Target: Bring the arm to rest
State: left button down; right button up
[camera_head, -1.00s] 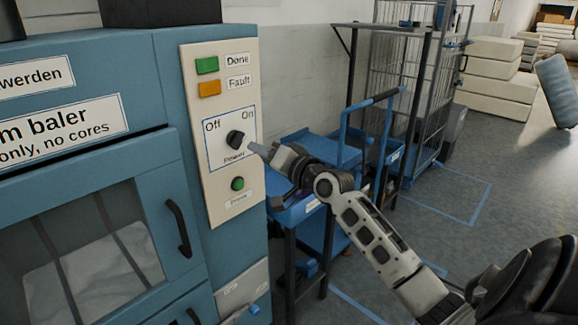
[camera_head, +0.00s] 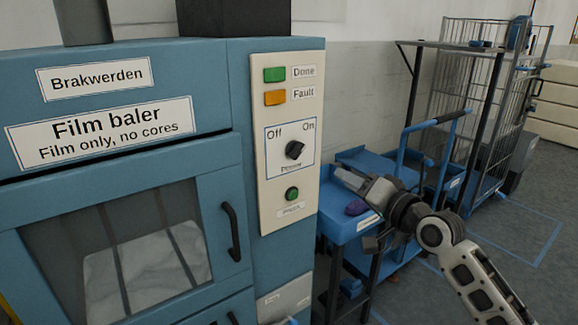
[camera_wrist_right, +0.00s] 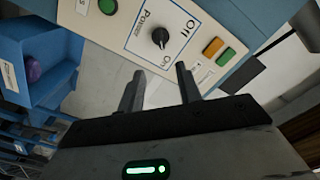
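My right gripper (camera_head: 342,174) hangs in the air to the right of the baler's control panel (camera_head: 270,200), apart from it. The right wrist view shows its two fingers (camera_wrist_right: 160,70) spread, with nothing between them. The black power knob (camera_head: 294,150) sits on the panel between the Off and On labels; its exact setting is hard to read. The knob also shows in the right wrist view (camera_wrist_right: 160,38), beyond the fingertips. My left gripper is in neither view.
The blue film baler (camera_head: 190,165) fills the left, its windowed door shut over pale material. A wire cage cart (camera_head: 475,90) is farther back. Floor shows at the right.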

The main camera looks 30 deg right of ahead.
jog(key=shift+f, duration=0.1)
jog(key=s+a+f+n+g, duration=0.25)
jog(key=a+f, duration=0.35)
jog(key=f, duration=0.4)
jog(key=s+a+f+n+g, duration=0.25)
jog(key=a+f, duration=0.35)
jog(key=f, duration=0.3)
jog(key=s+a+f+n+g+y, duration=0.1)
jog(key=s+a+f+n+g, duration=0.1)
jog(key=s+a+f+n, duration=0.4)
jog(key=s+a+f, duration=0.4)
jog(key=s+a, duration=0.2)
jog(key=a, duration=0.2)
jog(key=shift+s+g+y, duration=0.25)
jog(key=shift+g+y, duration=0.05)
jog(key=shift+f, duration=0.1)
